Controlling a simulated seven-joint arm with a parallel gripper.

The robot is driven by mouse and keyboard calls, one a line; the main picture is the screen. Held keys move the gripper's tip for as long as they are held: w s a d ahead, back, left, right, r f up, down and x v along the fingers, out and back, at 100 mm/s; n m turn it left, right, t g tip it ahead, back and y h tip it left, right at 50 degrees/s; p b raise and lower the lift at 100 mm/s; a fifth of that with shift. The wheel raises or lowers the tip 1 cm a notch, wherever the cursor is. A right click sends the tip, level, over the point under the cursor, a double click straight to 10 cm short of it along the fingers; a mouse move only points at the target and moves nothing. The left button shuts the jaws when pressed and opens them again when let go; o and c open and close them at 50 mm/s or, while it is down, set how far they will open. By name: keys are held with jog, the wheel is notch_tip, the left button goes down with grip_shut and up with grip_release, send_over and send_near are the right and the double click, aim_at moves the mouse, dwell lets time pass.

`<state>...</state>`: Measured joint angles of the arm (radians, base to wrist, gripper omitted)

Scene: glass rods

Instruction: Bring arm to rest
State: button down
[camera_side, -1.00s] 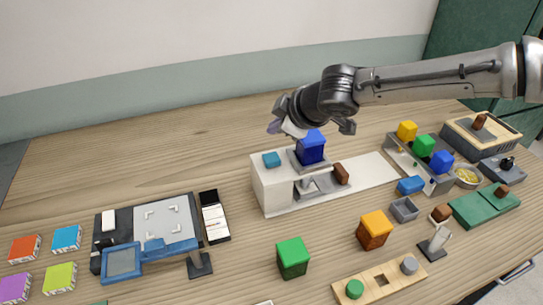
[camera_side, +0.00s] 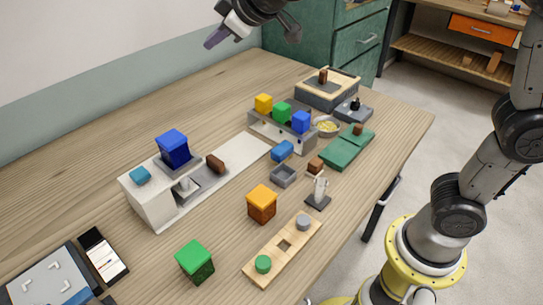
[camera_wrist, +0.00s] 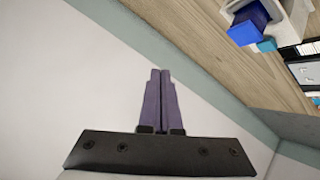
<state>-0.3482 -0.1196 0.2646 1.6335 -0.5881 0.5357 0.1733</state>
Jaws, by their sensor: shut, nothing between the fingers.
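My gripper (camera_side: 213,40) is at the top of the side view, raised above the far edge of the table and apart from everything on it. In the wrist view its two purple fingers (camera_wrist: 159,75) lie together with nothing between them. They point at the plain wall. The white machine (camera_side: 150,200) with a dark blue block (camera_side: 173,148) on it stands on the table, lower left of my gripper. The blue block also shows in the wrist view (camera_wrist: 243,33), at the upper right.
A green block (camera_side: 196,262), an orange block (camera_side: 262,204) and a wooden board (camera_side: 262,280) with pegs stand at the front. The table's far left stretch is clear.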

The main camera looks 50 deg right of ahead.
jog(key=s+d+f+m+g+h, duration=0.1)
jog(key=s+d+m, duration=0.2)
jog(key=s+d, duration=0.5)
jog(key=s+d+f+m+g, duration=0.15)
jog(key=s+d, duration=0.35)
jog(key=s, duration=0.6)
jog(key=s+a+f+m+g+y, duration=0.1)
jog(key=s+a+f+m+g, duration=0.1)
jog(key=s+f, duration=0.8)
jog(key=s, duration=0.2)
jog(key=shift+s+f+g, duration=0.15)
jog(key=shift+s+g, duration=0.2)
jog(key=shift+s, duration=0.05)
